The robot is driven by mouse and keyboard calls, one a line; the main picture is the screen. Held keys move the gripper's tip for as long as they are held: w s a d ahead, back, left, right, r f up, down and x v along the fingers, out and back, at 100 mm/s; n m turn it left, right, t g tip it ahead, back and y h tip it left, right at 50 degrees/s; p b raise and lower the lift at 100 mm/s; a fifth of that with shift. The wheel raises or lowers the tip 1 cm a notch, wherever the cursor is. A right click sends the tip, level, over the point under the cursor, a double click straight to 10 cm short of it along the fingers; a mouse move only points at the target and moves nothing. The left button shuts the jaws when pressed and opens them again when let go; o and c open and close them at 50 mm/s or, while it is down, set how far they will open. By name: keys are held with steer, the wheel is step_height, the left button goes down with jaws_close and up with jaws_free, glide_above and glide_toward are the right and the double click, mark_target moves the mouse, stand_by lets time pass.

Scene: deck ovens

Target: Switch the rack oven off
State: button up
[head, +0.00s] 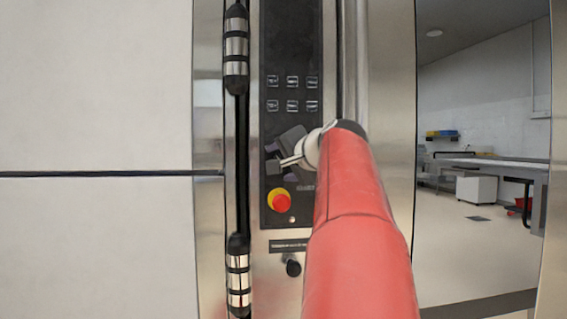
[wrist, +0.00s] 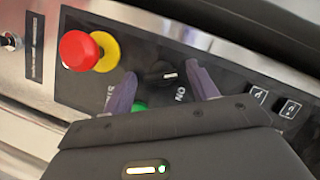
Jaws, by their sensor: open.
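The rack oven's black control panel (head: 291,50) stands upright in the head view. In the wrist view a black rotary switch (wrist: 160,74) with a white pointer mark sits on this panel. The pointer faces right in the picture, and an "ON" label is just below it. My gripper (wrist: 161,70) is open, with one finger on each side of the switch. I cannot tell whether the fingers touch it. A green button (wrist: 139,106) shows partly behind my gripper. In the head view my gripper (head: 276,158) covers the switch.
A red emergency stop on a yellow ring (wrist: 80,50) sits close to the left finger; it also shows in the head view (head: 281,202). Several small buttons (head: 292,105) are higher up the panel. A long vertical door handle (head: 240,160) runs left of the panel.

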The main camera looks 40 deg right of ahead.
steer(key=v, duration=0.7)
steer(key=shift+s+b, duration=0.4)
steer(key=shift+r, duration=0.1)
steer(key=s+a+f+n+g+y, duration=0.2)
steer(key=a+f+n+g+y, duration=0.35)
steer(key=a+f, duration=1.6)
steer(key=s+a+f+n+g, duration=0.1)
steer(key=s+a+f+n, duration=0.1)
steer(key=f, duration=0.5)
steer(key=s+a+f+n+g+h, duration=0.1)
steer(key=s+a+f+n+g, duration=0.1)
steer(key=s+f+n, duration=0.2)
steer(key=s+a+f+n+g+h, duration=0.1)
steer(key=s+a+f+n, duration=0.2)
steer(key=f, duration=0.7)
steer(key=shift+s+f, duration=0.35)
steer(key=shift+s, duration=0.75)
